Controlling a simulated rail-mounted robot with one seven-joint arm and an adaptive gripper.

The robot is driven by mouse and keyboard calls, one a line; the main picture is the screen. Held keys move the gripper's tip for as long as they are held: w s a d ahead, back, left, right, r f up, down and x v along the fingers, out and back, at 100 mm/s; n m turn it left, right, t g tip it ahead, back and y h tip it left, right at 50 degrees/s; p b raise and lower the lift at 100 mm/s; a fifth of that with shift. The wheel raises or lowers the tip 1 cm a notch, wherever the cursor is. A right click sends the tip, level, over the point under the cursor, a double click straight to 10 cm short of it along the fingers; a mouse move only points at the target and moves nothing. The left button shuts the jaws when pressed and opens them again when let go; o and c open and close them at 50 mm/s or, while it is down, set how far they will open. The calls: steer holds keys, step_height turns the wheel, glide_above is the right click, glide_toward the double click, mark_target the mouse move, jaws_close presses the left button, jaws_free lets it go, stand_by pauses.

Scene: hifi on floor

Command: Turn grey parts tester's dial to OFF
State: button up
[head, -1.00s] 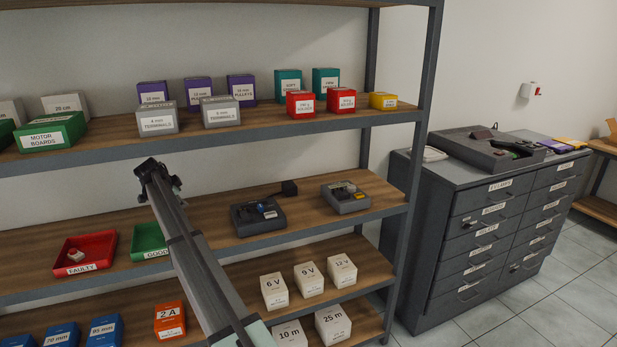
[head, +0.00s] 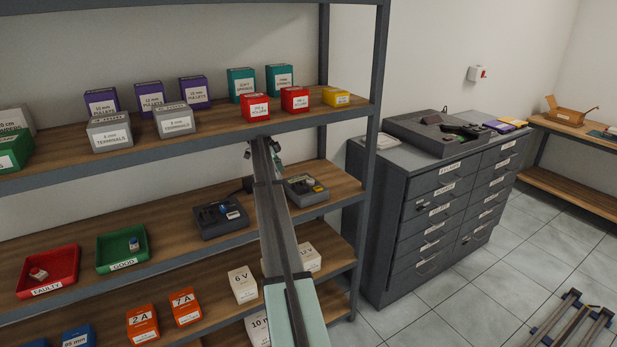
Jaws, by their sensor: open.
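A grey tester (head: 308,192) sits on the middle shelf, towards its right end. My arm covers part of its left side. Small coloured parts show on its top, but I cannot make out its dial or the dial's setting. A darker tester (head: 220,217) sits to its left on the same shelf, with a small blue and white part on top. My gripper (head: 262,150) is open and small in view, just under the upper shelf's front edge in the picture, above and left of the grey tester. It appears apart from both testers.
The upper shelf (head: 205,143) carries several labelled boxes above my gripper. A red FAULTY tray (head: 62,262) and a green GOOD tray (head: 110,238) stand left on the middle shelf. The shelf post (head: 371,150) and a drawer cabinet (head: 372,205) are to the right.

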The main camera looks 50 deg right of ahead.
mark_target(310, 180)
steer(key=s+d+p, duration=0.1)
steer(key=s+d, duration=0.1)
steer(key=s, duration=0.1)
steer(key=s+d+p, duration=0.1)
steer(key=s+d, duration=0.1)
steer(key=s, duration=0.1)
steer(key=s+d+p, duration=0.1)
steer(key=s+d, duration=0.1)
steer(key=s, duration=0.1)
steer(key=shift+r+p, duration=0.15)
steer(key=shift+p, duration=0.15)
steer(key=shift+p+x, duration=0.7)
steer(key=shift+x, duration=1)
steer(key=shift+d, duration=0.1)
steer(key=c, duration=1.2)
